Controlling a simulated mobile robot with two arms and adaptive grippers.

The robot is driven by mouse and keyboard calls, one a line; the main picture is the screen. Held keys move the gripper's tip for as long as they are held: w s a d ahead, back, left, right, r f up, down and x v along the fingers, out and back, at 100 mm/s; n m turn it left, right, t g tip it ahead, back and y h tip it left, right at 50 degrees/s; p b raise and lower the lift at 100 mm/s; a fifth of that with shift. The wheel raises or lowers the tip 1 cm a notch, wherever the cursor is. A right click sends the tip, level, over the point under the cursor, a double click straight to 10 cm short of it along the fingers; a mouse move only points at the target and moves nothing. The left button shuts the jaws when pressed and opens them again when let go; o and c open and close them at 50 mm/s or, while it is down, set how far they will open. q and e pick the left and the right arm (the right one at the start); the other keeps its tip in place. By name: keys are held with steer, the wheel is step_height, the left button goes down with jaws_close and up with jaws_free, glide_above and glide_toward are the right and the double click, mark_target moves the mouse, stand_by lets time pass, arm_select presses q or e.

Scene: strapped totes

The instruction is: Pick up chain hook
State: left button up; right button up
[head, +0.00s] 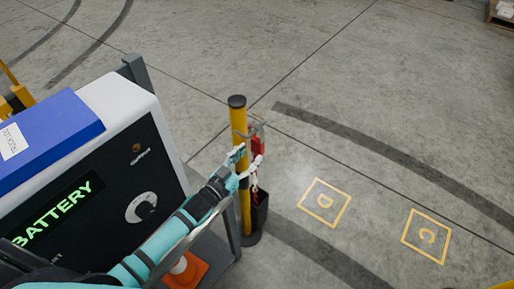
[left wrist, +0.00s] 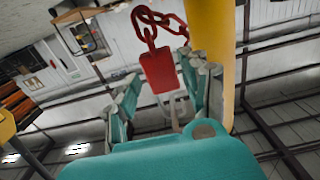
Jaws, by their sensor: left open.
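The chain hook shows as a red block (left wrist: 160,71) with a pale loop at one end and red chain links (left wrist: 158,22) at the other, in the left wrist view. In the head view its red part (head: 258,146) is beside the yellow post (head: 239,120), below a grey curl near the top. My left gripper (head: 249,157) is open next to the post. In the left wrist view its two fingers (left wrist: 160,85) stand on either side of the red block, with visible gaps. Contact is not clear. My right gripper is not in view.
A black holder (head: 260,212) stands low against the post. The battery cabinet (head: 120,170) with a blue box (head: 50,138) is on the left. An orange cone (head: 186,270) stands below my arm. Floor squares marked D (head: 324,203) and C (head: 427,236) lie on clear floor at right.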

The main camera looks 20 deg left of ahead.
mark_target(255, 150)
arm_select(q)
steer(key=x, duration=0.3)
steer(key=shift+w+d+f, duration=0.1)
steer(key=shift+w+d, duration=0.05)
steer(key=shift+w, duration=0.2)
steer(key=c, duration=0.9)
